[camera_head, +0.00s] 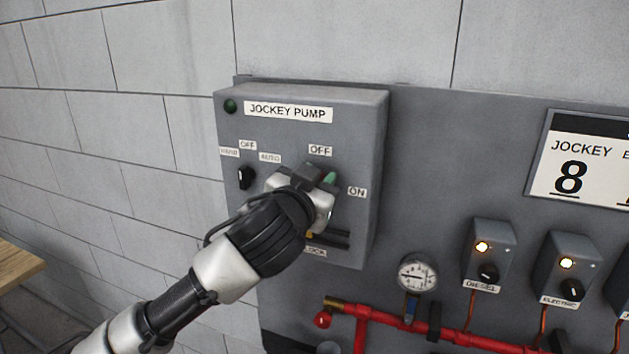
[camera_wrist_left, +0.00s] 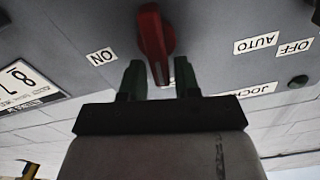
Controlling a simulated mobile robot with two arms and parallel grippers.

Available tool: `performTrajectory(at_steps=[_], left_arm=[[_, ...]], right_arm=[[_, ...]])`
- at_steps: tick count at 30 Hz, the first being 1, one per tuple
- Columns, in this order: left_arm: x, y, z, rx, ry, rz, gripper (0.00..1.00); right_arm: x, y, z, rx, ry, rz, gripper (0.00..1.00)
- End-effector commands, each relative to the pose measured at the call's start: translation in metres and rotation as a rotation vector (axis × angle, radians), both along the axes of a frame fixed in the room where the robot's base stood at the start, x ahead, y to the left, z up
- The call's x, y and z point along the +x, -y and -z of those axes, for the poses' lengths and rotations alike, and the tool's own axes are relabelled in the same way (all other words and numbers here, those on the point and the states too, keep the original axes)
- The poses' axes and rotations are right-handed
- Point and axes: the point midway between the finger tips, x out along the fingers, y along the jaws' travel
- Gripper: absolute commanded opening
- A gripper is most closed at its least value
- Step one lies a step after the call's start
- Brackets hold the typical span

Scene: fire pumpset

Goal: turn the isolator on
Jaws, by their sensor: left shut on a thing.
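The grey jockey pump box (camera_head: 290,137) is on the wall panel, with an OFF label (camera_head: 320,151) and an ON label (camera_head: 357,192) around the isolator. My left gripper (camera_head: 322,180) is at the box front and hides the isolator in the head view. In the left wrist view, which is upside down, the red isolator handle (camera_wrist_left: 155,45) has its lower end between the two green-tipped fingers of my left gripper (camera_wrist_left: 161,80). The gripper is shut on it. The handle lies closer to vertical than toward the ON label (camera_wrist_left: 102,57). My right gripper is not in view.
A small black selector knob (camera_head: 246,177) is on the box, left of my gripper. A gauge (camera_head: 417,273), a red pipe (camera_head: 390,322) and the diesel (camera_head: 488,257) and electric (camera_head: 567,268) switch boxes are to the lower right. A wooden surface (camera_head: 17,264) shows at far left.

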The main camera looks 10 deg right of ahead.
Motion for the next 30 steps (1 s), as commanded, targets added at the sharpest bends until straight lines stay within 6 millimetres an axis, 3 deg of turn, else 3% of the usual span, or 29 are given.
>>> performTrajectory(at_steps=[30], left_arm=[[-0.009, 0.015, 0.021, 0.803, 0.527, 0.0, 0.08]], right_arm=[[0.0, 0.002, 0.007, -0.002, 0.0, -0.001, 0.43]])
